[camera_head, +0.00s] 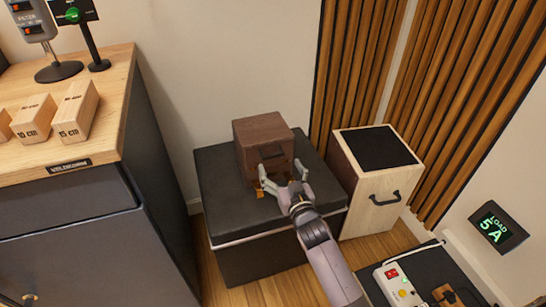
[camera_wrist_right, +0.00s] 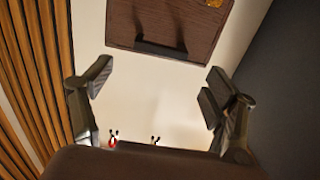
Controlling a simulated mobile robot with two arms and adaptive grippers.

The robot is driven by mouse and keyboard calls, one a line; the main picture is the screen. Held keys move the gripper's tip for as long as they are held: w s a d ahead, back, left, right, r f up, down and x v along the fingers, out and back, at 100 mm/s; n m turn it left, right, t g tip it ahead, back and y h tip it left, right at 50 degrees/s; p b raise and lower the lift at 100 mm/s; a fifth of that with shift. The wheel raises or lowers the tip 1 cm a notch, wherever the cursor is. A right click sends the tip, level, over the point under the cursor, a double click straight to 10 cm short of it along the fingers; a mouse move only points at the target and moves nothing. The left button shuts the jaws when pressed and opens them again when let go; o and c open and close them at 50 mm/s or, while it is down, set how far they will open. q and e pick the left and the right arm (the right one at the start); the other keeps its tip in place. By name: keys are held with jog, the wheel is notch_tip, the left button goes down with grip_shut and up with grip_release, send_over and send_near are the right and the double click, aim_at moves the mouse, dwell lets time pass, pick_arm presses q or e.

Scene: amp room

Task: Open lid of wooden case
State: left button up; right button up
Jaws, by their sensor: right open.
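The brown wooden case (camera_head: 262,132) stands upright on a black box, its front facing me. In the right wrist view its front panel (camera_wrist_right: 125,22) fills the top, with a dark handle bar (camera_wrist_right: 160,48) across it. My right gripper (camera_head: 282,171) is open in front of the case and hides part of its front. In the right wrist view the open fingers (camera_wrist_right: 158,78) are spread, with nothing between them and the handle bar beyond. I cannot tell whether the fingers touch the case. The case looks closed. My left gripper is not in view.
The black box (camera_head: 222,211) supports the case. A pale wooden cabinet (camera_head: 369,202) with a black top and handle stands at the right. A desk (camera_head: 110,92) with labelled wooden blocks is at the left. Slatted panels and wall stand behind. A device (camera_head: 397,285) sits lower right.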

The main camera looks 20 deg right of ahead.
aim_at(274, 155)
jog(key=w, duration=0.3)
jog(key=shift+w+b, duration=0.4)
jog(key=shift+w+a, duration=0.1)
jog(key=shift+w, duration=1)
jog(key=shift+w+b, duration=0.35)
jog(key=shift+w, duration=0.15)
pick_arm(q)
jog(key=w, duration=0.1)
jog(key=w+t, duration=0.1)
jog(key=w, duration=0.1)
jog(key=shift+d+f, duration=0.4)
pick_arm(e)
jog(key=shift+c, duration=0.5)
jog(key=c, duration=1.6)
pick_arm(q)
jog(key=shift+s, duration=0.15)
